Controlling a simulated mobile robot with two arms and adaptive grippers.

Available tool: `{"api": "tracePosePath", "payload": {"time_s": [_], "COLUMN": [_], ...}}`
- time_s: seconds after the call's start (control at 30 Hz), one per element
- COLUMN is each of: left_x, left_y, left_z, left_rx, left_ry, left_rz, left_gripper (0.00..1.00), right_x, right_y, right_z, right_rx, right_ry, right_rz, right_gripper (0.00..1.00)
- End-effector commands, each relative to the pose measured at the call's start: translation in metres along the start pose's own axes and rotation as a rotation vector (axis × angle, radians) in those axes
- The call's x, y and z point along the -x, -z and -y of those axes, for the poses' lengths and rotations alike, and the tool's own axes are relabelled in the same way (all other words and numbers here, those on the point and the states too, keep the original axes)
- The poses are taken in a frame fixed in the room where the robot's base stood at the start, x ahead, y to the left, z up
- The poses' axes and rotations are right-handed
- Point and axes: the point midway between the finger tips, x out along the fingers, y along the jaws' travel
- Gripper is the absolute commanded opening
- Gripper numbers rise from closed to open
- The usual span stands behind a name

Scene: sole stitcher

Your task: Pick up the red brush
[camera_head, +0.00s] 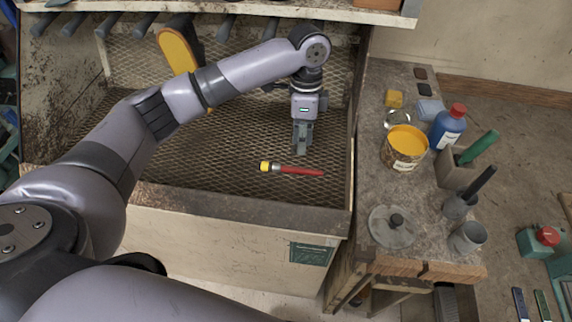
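The red brush (302,171) lies on the mesh floor of the metal booth. Its handle is red and points right; its yellow tip and metal band are at the left end. My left gripper (301,150) hangs pointing down just behind the brush, apart from it in the picture. Its fingers look close together, and I cannot tell whether they are open or shut. Nothing shows between them. My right gripper is not in view.
The booth's front ledge (230,207) runs in front of the brush. A yellow sole (178,52) stands at the back left. The side bench (375,165) at right holds an open can of yellow paint (405,150), a blue bottle (447,128) and a round lid (392,228).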

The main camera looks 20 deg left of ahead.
Motion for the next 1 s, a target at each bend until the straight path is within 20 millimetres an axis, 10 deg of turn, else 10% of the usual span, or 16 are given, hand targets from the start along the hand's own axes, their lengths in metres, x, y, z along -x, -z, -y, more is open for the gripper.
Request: {"api": "tracePosePath", "payload": {"time_s": [0.63,1.0], "left_x": [-0.076,-0.084], "left_y": [0.003,0.003], "left_z": [0.001,0.002], "left_rx": [0.001,-0.001], "left_ry": [-0.002,0.001], "left_rz": [0.001,0.000], "left_gripper": [0.21,0.18], "right_x": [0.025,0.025], "right_y": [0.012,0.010], "right_z": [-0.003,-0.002], "right_rx": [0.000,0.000], "right_ry": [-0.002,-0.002], "right_rz": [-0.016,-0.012], "right_gripper": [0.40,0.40]}}
